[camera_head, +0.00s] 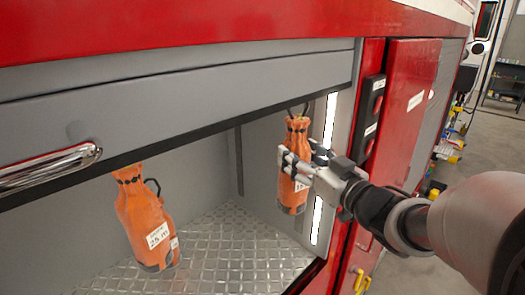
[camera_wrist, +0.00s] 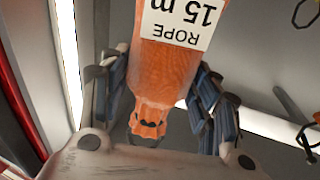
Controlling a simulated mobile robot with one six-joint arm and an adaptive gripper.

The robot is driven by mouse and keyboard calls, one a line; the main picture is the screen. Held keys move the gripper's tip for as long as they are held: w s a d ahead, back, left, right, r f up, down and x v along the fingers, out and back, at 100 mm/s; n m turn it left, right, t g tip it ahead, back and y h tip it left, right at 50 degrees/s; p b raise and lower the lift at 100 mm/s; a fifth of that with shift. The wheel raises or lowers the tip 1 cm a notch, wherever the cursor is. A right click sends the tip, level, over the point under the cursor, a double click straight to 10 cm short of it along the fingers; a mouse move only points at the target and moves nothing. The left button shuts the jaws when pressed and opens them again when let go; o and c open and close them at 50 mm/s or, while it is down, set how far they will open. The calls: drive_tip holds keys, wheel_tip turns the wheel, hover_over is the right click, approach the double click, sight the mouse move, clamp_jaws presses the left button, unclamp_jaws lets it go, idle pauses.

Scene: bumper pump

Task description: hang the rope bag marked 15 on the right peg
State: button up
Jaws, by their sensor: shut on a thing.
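The orange rope bag marked 15 m (camera_head: 296,135) is inside the open locker at the right, upright, with a dark loop at its top near the upper edge of the opening. My gripper (camera_head: 293,168) is shut on its middle from the right. In the wrist view the bag (camera_wrist: 165,75) is between the fingers (camera_wrist: 165,100), its label reading "ROPE 15 m" upside down. The right peg is not clearly visible, so I cannot tell whether the loop is on it. A second orange rope bag, marked 25 m (camera_head: 145,220), is at the left of the locker.
The locker has a ridged metal floor (camera_head: 235,255) with free room between the bags. A lit strip (camera_head: 317,220) runs down the right wall. A grey shutter (camera_head: 200,85) with a chrome handle (camera_head: 50,168) is above. A red door (camera_head: 405,110) is at the right.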

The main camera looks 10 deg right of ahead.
drive_tip(key=shift+w+a+r, duration=0.1)
drive_tip(key=shift+w+a, duration=0.05)
drive_tip(key=shift+w, duration=0.05)
drive_tip(key=w+a+f+b, duration=0.2)
drive_tip(key=w+a, duration=0.4)
drive_tip(key=w, duration=0.3)
drive_tip(key=shift+a+f+b, duration=0.3)
drive_tip(key=shift+b, duration=0.6)
idle(0.6)
idle(0.6)
drive_tip(key=o, duration=1.7)
drive_tip(key=shift+f, duration=0.1)
drive_tip(key=shift+o, duration=0.7)
